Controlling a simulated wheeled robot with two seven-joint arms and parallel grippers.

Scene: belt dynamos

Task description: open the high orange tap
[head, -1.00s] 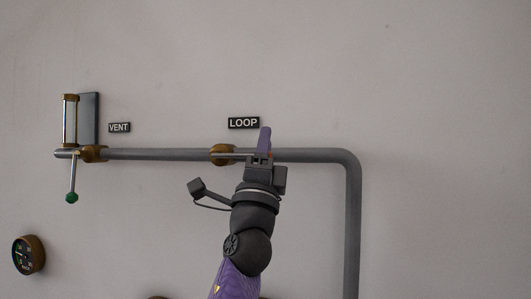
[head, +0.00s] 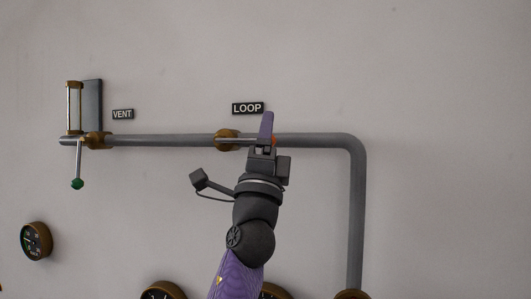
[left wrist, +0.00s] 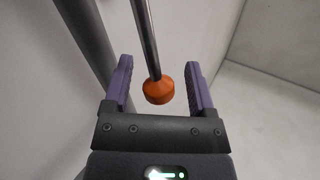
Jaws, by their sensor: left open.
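The orange tap is the LOOP valve, with a brass body (head: 226,140) on the grey pipe and a thin metal lever (head: 238,141) pointing right along the pipe. Its orange knob (head: 274,141) is mostly hidden behind my left gripper (head: 266,128) in the head view. In the left wrist view the orange knob (left wrist: 158,91) sits between the two purple fingers of my left gripper (left wrist: 158,80), with a gap on both sides. The left gripper is open around the knob and does not grip it. My right gripper is not in view.
A LOOP label (head: 248,108) is above the valve. At the left is the VENT valve (head: 97,140) with a green-knobbed lever (head: 77,183) hanging down. A gauge (head: 36,241) is below it. The grey pipe (head: 356,220) bends down at the right. The upper wall is bare.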

